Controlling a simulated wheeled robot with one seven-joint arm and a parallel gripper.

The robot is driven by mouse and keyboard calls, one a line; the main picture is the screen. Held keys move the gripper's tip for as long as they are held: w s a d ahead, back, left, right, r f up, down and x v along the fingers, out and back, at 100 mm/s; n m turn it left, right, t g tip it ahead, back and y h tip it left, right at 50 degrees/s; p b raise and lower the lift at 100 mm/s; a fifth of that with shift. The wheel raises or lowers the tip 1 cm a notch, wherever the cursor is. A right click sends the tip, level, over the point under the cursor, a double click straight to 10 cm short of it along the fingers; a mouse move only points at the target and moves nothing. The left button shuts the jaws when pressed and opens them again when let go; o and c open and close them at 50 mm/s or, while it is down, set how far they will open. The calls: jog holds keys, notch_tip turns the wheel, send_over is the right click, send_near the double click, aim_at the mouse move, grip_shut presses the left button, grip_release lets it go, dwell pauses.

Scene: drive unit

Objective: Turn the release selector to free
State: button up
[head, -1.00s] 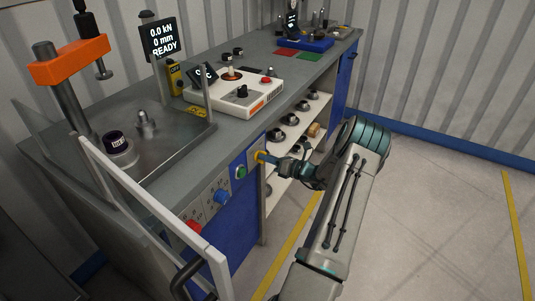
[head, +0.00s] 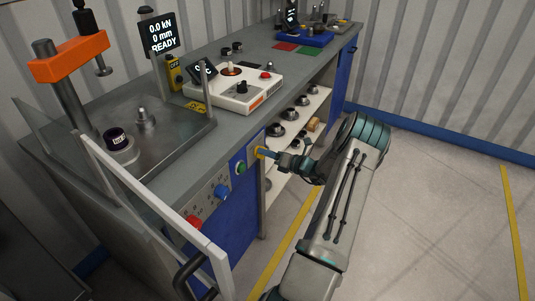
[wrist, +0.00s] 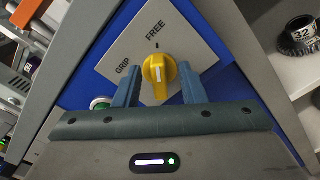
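The release selector is a yellow knob (wrist: 158,72) on a grey plate (wrist: 190,47) marked GRIP and FREE. Its ridge points up in the wrist view, towards the tick by the word FREE, and away from GRIP at the left. My gripper (wrist: 160,85) has one finger on each side of the knob, with narrow gaps seeming to show between fingers and knob. Contact is hard to judge. In the head view my gripper (head: 265,153) reaches the plate on the bench front, and only a bit of yellow shows there.
A green button (head: 240,168), blue knob (head: 221,192) and red knob (head: 194,222) sit left of the selector. A white guard frame (head: 150,205) stands at the left. Open shelves with round parts (head: 290,114) lie to the right. The floor at right is clear.

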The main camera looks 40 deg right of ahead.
jog(key=v, duration=1.4)
jog(key=shift+b, duration=0.35)
jog(key=shift+w+f, duration=0.1)
